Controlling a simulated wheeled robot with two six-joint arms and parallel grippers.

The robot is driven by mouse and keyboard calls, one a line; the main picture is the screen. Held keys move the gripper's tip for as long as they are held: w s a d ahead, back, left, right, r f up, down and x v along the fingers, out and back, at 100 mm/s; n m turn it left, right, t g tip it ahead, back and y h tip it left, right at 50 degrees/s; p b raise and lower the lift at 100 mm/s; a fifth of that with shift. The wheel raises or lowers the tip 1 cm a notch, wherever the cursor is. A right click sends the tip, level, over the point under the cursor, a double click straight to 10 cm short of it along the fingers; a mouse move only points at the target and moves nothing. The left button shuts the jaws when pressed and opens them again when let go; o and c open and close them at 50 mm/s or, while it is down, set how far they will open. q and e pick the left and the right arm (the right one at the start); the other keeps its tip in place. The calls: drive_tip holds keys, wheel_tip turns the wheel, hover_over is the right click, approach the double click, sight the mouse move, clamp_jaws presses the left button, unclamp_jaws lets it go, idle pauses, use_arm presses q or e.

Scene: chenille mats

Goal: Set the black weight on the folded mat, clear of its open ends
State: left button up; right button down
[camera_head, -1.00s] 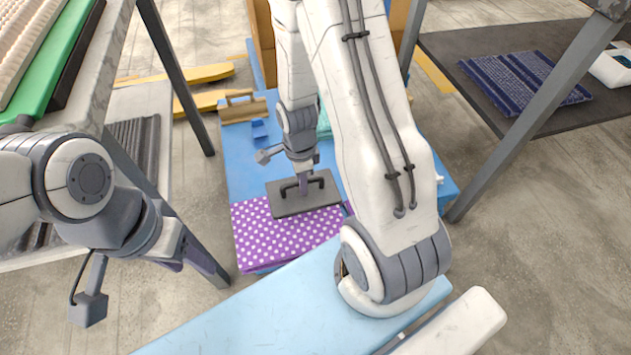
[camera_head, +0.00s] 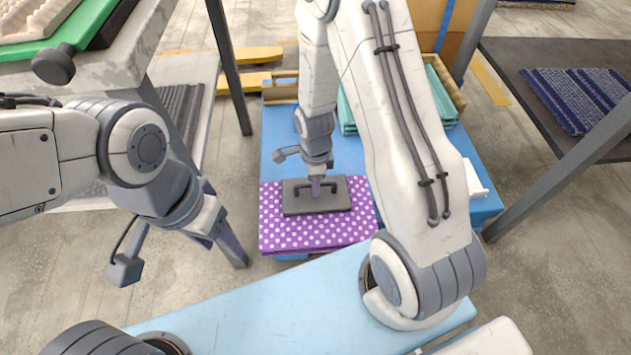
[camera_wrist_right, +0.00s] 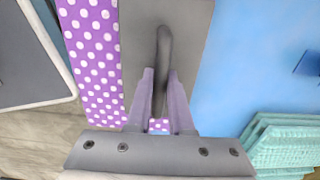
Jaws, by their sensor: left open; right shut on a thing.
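The black weight (camera_head: 336,199) is a flat dark plate with a bar handle. My right gripper (camera_head: 317,184) is shut on that handle; the right wrist view shows its two fingers (camera_wrist_right: 160,78) around the handle. The folded mat (camera_head: 285,232) is purple with white dots. In the head view the plate overlaps the mat's back part, with mat showing in front and on both sides. In the right wrist view mat (camera_wrist_right: 97,60) shows left of the plate and blue surface right of it. I cannot tell whether the plate touches the mat. My left gripper (camera_head: 205,238) is open and empty, left of the mat.
The mat lies on a blue surface (camera_head: 277,140). Folded teal mats (camera_head: 440,95) sit in a wooden tray behind. A white item (camera_head: 475,178) lies at the right edge. A dark table with a blue mat (camera_head: 580,97) stands right, a grey table (camera_head: 120,60) left.

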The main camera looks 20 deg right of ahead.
drive_tip(key=c, duration=1.2)
unclamp_jaws()
drive_tip(key=shift+f, duration=0.1)
drive_tip(key=shift+c, duration=0.2)
drive_tip(key=o, duration=0.4)
drive_tip(key=shift+o, duration=0.2)
wheel_tip(320, 180, up, 12)
drive_tip(key=p, duration=0.6)
drive_tip(key=s+a+r+n, duration=0.6)
drive_tip(key=a+r+n, duration=0.35)
drive_tip(key=n, duration=0.35)
drive_tip(key=s+a+r+n, duration=0.1)
drive_tip(key=s+r+n, duration=0.3)
drive_tip(key=s+n, duration=0.2)
drive_tip(key=s+a+r+n+y, duration=0.1)
drive_tip(key=s+a+r+n, duration=0.1)
drive_tip(key=s+n, duration=0.4)
drive_tip(key=r+n, duration=0.1)
drive_tip(key=n, duration=0.2)
drive_tip(key=shift+r+n, duration=0.3)
drive_tip(key=shift+r, duration=0.1)
